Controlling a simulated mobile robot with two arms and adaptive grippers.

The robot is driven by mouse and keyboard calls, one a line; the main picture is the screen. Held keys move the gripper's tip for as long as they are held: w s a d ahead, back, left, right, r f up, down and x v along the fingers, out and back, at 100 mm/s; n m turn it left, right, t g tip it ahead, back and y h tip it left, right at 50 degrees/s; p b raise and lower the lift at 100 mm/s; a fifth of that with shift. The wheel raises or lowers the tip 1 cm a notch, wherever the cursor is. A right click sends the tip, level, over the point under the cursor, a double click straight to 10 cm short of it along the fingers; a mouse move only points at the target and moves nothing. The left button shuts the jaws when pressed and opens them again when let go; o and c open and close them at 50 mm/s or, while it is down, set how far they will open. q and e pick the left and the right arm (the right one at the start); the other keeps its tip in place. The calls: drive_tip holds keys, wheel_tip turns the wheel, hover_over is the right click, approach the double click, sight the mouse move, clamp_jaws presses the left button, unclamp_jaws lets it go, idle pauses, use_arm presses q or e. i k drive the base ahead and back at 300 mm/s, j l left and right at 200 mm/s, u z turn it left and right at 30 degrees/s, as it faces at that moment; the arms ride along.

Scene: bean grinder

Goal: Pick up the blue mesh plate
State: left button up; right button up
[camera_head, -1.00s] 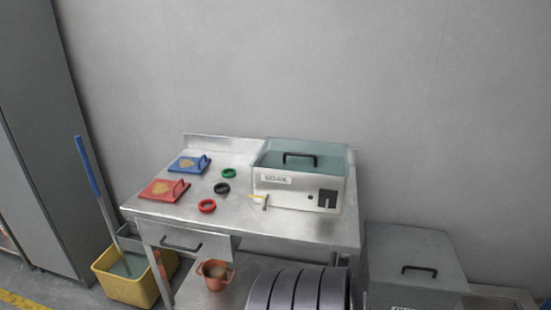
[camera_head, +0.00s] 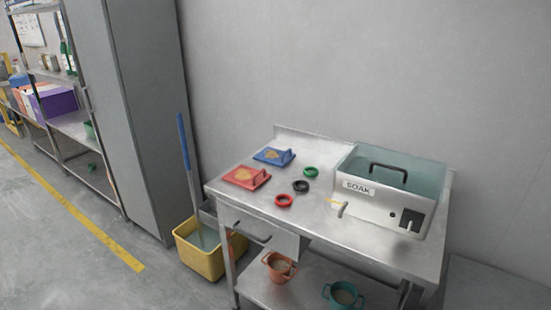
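The blue mesh plate (camera_head: 274,156) lies flat at the back left of the steel table (camera_head: 320,225). Neither of my grippers shows in the head view.
Green, black and red rings (camera_head: 301,186) lie right of the plates. The SOAK tank (camera_head: 392,190) fills the table's right. A yellow mop bucket (camera_head: 205,250) stands left of the table. Cups (camera_head: 278,266) sit on the lower shelf. A tall grey cabinet (camera_head: 150,110) stands behind left.

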sight(274, 157)
drive_tip(key=i+j, duration=1.05)
drive_tip(key=j+z, duration=0.05)
drive_tip(key=j, duration=0.05)
